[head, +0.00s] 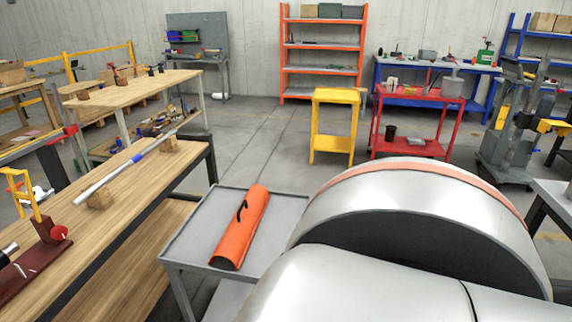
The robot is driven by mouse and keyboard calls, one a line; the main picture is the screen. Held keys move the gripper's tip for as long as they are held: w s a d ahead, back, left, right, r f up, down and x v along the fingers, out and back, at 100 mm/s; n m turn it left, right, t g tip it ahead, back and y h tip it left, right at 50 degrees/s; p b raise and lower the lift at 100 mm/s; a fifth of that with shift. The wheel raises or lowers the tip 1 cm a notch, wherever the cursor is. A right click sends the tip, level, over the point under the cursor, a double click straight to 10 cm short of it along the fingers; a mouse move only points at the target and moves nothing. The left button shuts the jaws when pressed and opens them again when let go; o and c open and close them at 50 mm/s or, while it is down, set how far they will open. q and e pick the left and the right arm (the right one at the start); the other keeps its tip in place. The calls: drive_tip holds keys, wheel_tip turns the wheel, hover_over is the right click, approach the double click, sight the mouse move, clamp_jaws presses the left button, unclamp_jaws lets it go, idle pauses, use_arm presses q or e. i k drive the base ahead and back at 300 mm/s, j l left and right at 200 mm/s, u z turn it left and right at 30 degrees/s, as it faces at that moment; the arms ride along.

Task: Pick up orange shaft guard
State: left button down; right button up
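The orange shaft guard (240,235) is a long half-round cover with a black handle on its upper side. It lies on the grey tray-top cart (188,242), slanting from near left to far right, with its dark open end towards me. Nothing is touching it from above. Neither of my grippers is in view.
A wooden workbench (130,207) at left carries a silver shaft (120,172) on wooden blocks and a dark red tool with a yellow frame. My large silver arm link hides the lower right. A yellow stand (335,96) and red cart (421,97) stand beyond open floor.

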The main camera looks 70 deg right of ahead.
sight(235, 243)
drive_tip(key=z, duration=1.8)
drive_tip(key=i+l+u, duration=0.1)
drive_tip(key=l, duration=0.3)
drive_tip(key=i+l, duration=0.15)
drive_tip(key=l, duration=0.25)
drive_tip(key=i+l+u, duration=0.15)
drive_tip(key=l, duration=0.65)
drive_tip(key=i+u, duration=0.05)
